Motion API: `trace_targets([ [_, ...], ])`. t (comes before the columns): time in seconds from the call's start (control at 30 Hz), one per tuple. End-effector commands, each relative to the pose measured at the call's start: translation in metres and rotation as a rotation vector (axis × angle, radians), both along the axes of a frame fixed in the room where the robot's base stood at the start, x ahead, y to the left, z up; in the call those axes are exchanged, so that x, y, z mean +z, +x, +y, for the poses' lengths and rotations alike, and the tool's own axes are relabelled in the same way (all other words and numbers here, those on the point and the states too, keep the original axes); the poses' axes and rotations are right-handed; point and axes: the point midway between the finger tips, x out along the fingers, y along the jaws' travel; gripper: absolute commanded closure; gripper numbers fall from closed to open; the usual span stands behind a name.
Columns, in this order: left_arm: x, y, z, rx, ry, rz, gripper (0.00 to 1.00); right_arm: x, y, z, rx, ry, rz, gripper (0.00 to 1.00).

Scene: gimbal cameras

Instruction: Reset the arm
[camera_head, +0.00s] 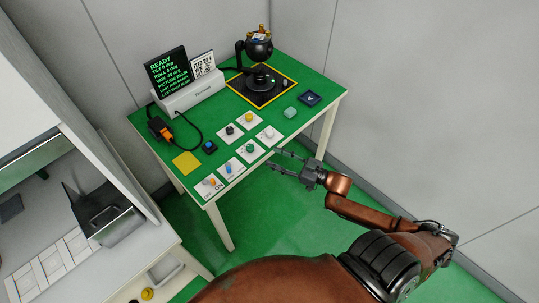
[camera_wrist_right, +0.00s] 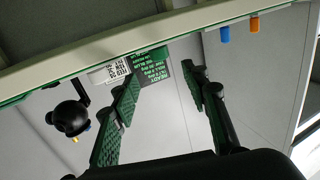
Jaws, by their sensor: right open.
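My right gripper (camera_head: 274,159) is open and empty at the near right edge of the green table (camera_head: 180,130). Its arm reaches in from the lower right. In the right wrist view the two fingers (camera_wrist_right: 163,80) stand apart with nothing between them. That view looks inverted, with the table edge across its top. My left gripper is not in view. The gimbal camera (camera_head: 259,48) stands on a black, yellow-edged base (camera_head: 262,86); it also shows in the wrist view (camera_wrist_right: 70,118). A black screen (camera_head: 168,70) with green text starting "READY" stands beside it.
White control plates with knobs, including a green knob (camera_head: 250,147) and blue switch (camera_head: 228,168), lie close to the gripper. A blue button (camera_head: 209,146), yellow square (camera_head: 186,163) and dark blue tray (camera_head: 309,98) are on the table. Grey walls stand behind; a desk (camera_head: 150,250) is at left.

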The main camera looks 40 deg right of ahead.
Motion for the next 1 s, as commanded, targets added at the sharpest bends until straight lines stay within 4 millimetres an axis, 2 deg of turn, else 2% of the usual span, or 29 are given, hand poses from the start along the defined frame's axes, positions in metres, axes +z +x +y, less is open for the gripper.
trace_targets([
  [0.53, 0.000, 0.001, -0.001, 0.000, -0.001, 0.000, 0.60, 0.000, -0.001, 0.000, 0.000, 0.000, 0.000, 0.58],
  [0.67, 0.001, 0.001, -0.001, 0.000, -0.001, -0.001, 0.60, -0.014, -0.002, -0.008, -0.025, -0.010, 0.021, 0.58],
  [0.77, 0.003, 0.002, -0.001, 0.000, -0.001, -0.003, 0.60, -0.050, -0.006, -0.027, -0.084, -0.039, 0.075, 0.58],
  [0.87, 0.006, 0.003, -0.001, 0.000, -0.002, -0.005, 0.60, -0.107, -0.018, -0.052, -0.167, -0.081, 0.166, 0.58],
  [1.0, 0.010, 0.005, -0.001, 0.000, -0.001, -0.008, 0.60, -0.199, -0.052, -0.082, -0.277, -0.148, 0.329, 0.58],
])
